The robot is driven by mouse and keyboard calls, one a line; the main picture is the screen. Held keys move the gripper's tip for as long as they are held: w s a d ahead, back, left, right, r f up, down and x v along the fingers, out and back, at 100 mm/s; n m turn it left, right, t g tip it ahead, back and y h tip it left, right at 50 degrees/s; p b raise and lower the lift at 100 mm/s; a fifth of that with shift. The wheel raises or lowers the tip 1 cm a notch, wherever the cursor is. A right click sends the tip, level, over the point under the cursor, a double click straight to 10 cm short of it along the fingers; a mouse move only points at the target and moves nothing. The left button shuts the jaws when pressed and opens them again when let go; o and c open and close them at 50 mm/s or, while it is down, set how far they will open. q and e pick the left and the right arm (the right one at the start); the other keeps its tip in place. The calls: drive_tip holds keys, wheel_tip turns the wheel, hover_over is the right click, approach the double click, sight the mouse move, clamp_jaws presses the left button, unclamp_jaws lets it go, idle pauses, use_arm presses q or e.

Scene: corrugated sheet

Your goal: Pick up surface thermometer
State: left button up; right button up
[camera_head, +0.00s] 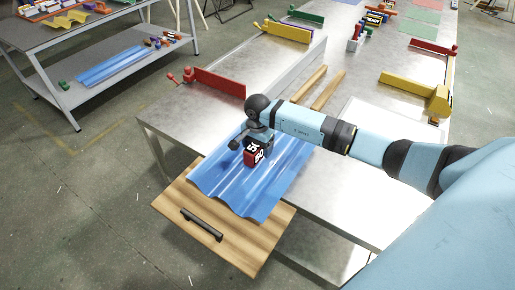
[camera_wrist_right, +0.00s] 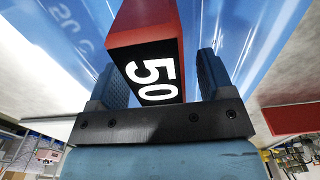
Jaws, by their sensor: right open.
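The surface thermometer appears to be a red block with a black face and white digits "50" (camera_head: 255,153). It stands on the blue corrugated sheet (camera_head: 222,190). My right gripper (camera_head: 250,141) is right over the block from the far side and partly hides it. In the right wrist view the red block (camera_wrist_right: 145,25) lies between the two open fingers, with a visible gap beside the right finger. I cannot tell whether the left finger touches it. My left gripper is not in view.
The sheet lies on a wooden board (camera_head: 250,255) with a black handle (camera_head: 202,225) at the metal table's (camera_head: 165,135) near end. A red clamp bar (camera_head: 215,82) and wooden rods (camera_head: 312,85) are beyond. A yellow clamp bar (camera_head: 412,90) stands to the right.

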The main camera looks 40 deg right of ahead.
drive_tip(key=shift+f, duration=0.4)
drive_tip(key=shift+c, duration=0.4)
drive_tip(key=c, duration=1.2)
drive_tip(key=shift+o, duration=0.2)
drive_tip(key=shift+r, duration=0.1)
